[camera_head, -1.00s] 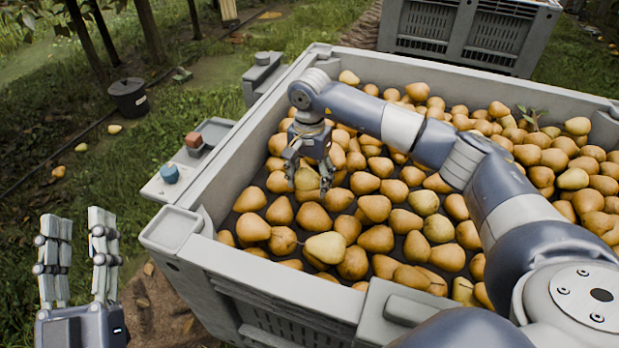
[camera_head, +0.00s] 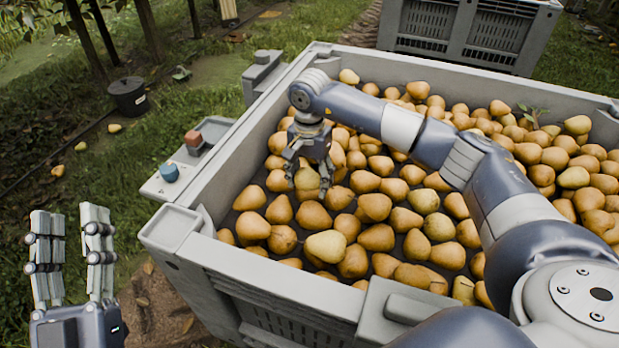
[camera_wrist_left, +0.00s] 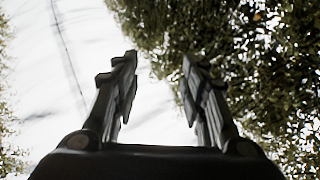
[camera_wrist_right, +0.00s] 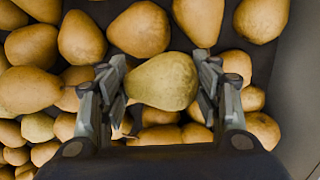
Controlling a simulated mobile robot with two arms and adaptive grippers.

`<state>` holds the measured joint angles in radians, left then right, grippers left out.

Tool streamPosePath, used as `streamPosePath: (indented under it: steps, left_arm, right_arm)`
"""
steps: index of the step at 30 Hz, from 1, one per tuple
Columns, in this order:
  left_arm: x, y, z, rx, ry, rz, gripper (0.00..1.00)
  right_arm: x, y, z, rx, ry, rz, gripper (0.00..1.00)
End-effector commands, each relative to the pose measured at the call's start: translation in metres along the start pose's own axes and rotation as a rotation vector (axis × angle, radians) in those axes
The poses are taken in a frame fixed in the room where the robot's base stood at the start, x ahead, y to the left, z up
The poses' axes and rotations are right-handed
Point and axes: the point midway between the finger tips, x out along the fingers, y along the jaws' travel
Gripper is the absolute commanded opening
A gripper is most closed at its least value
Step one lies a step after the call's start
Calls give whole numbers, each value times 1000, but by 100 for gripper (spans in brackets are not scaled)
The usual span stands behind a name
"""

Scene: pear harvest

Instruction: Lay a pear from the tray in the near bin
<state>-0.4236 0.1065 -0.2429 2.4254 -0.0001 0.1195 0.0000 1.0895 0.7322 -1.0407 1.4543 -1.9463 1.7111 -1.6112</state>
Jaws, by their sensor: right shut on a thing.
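The near bin (camera_head: 190,262) is a large grey crate holding many yellow-brown pears. My right gripper (camera_head: 309,186) is inside its left part, pointing down. It is shut on a pale yellow-green pear (camera_wrist_right: 163,81), which lies between its two fingers in the right wrist view, close above or among the other pears. In the head view the held pear (camera_head: 307,179) is partly covered by the fingers. A grey tray (camera_head: 214,130) is fixed outside the bin's left wall; no pear shows in it. My left gripper (camera_head: 72,240) is open and empty, pointing up, left of the bin.
Another grey bin (camera_head: 470,35) stands behind. A black bucket (camera_head: 128,97) and a few fallen pears lie on the grass to the left. The bin wall (camera_wrist_right: 301,100) is close at the right wrist view's right.

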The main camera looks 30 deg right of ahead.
Motion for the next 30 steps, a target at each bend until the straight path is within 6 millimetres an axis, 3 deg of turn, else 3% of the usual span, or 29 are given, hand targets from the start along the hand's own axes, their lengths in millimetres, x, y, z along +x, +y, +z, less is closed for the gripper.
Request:
streamPosePath:
  steps: [30]
  left_arm:
    - [-1,2,-15,-3,78,3,40]
  right_arm:
    - [6,0,0,0,0,0,32]
